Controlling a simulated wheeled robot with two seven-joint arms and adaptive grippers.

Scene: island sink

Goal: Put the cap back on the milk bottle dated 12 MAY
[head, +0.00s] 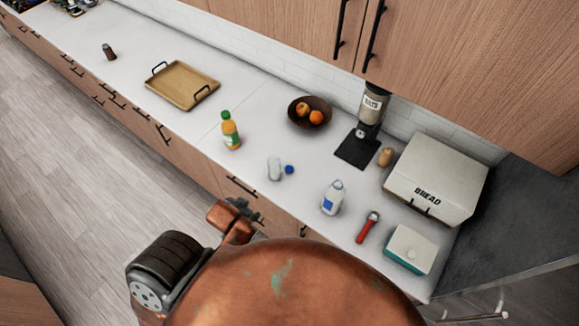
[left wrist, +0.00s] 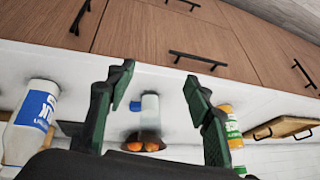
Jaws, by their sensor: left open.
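A pale bottle (head: 274,170) is on the white counter with a small blue cap (head: 289,169) lying right beside it. A milk bottle with a blue label (head: 332,198) stands to their right, nearer the front edge. No date is readable on either, and I cannot tell whether the labelled one is capped. My left gripper (head: 243,208) is low by the drawer fronts, in front of the counter. In the left wrist view its fingers (left wrist: 158,85) are open and empty, with the pale bottle (left wrist: 150,112) and blue cap (left wrist: 135,106) seen beyond, apart from them. My right gripper is out of view.
An orange juice bottle (head: 231,130) stands left of the pale bottle. A fruit bowl (head: 309,112), coffee grinder (head: 368,118), bread box (head: 436,178), red-handled tool (head: 367,228) and teal-white box (head: 411,249) lie around. A tray (head: 181,86) is farther left.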

